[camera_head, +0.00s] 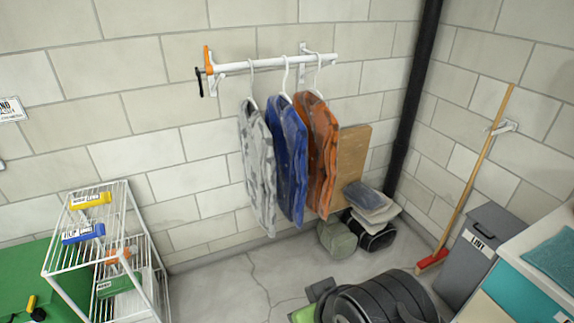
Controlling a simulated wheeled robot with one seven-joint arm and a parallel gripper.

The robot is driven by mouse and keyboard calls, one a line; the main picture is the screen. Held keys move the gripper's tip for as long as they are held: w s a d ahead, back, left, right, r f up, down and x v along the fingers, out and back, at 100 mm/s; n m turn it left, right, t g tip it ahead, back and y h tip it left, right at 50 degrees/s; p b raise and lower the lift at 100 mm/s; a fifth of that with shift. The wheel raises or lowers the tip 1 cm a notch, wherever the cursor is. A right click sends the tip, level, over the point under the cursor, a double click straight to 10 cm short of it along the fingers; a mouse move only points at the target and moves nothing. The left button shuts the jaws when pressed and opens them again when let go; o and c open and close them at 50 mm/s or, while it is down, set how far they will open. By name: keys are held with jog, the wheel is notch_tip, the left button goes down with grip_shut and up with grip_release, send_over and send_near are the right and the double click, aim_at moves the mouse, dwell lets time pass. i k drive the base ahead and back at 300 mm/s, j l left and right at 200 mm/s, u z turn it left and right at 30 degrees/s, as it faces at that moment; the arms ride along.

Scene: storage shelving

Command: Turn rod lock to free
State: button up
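A white clothes rod (275,62) is fixed to the block wall on brackets. At its left end sits an orange upright piece (208,60), with a small black lever or handle (200,82) hanging beside it; these look like the rod lock. Its exact setting is too small to tell. Three garments hang from the rod on white hangers: a grey patterned one (258,165), a blue one (287,155) and an orange-brown one (318,150). My gripper is not in view.
A white wire rack (103,225) with labelled coloured items stands at lower left by a green surface (30,275). A broom (476,170) and grey bin (478,250) stand right. Floor below the garments is partly clear.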

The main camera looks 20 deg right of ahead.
aim_at(209, 66)
jog(key=i+l, duration=0.1)
jog(key=i, duration=1.05)
